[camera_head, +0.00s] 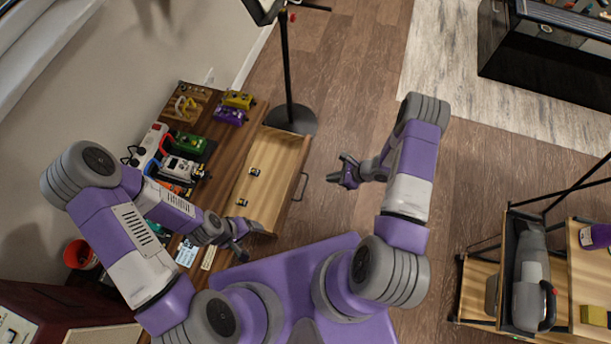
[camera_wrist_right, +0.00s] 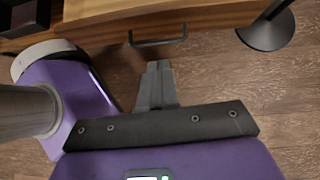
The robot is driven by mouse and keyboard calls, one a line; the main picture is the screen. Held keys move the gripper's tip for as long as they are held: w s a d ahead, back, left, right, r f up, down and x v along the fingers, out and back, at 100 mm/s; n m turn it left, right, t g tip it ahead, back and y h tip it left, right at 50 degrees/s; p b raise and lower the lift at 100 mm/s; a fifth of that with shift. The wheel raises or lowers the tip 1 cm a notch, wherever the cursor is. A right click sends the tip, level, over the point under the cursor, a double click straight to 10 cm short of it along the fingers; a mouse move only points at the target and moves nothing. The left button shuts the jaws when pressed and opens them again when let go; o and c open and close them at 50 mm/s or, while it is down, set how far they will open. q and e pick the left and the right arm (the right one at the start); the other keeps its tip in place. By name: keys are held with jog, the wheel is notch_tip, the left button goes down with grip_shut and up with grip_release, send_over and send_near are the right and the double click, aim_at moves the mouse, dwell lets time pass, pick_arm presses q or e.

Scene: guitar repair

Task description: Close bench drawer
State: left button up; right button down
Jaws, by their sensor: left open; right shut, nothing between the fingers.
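The bench drawer (camera_head: 272,180) is pulled out from the wooden bench (camera_head: 222,157), with a few small dark items inside. Its dark bar handle (camera_head: 301,187) is on the right side of its front; the handle also shows in the right wrist view (camera_wrist_right: 158,36). My right gripper (camera_head: 334,178) is shut and empty, a little to the right of the handle and apart from it. In the right wrist view the shut fingers (camera_wrist_right: 157,68) point toward the handle. My left gripper (camera_head: 246,238) is open near the drawer's lower left corner; whether it touches the drawer is unclear.
A black stand (camera_head: 289,118) with a round base stands just beyond the drawer. Colored pedals, such as a purple one (camera_head: 229,116), and tools crowd the bench top. A wooden cart (camera_head: 482,285) is at the lower right.

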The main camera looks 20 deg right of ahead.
pick_arm(q)
jog(key=shift+f+b, duration=1.55)
jog(key=shift+f, duration=0.05)
pick_arm(e)
send_near(298, 175)
jog(key=shift+m+t, duration=0.3)
jog(key=shift+s+x, duration=0.15)
jog(key=shift+x, duration=1.3)
jog(key=shift+s+x, duration=0.1)
jog(key=shift+x, duration=1.4)
jog(key=shift+f, duration=0.15)
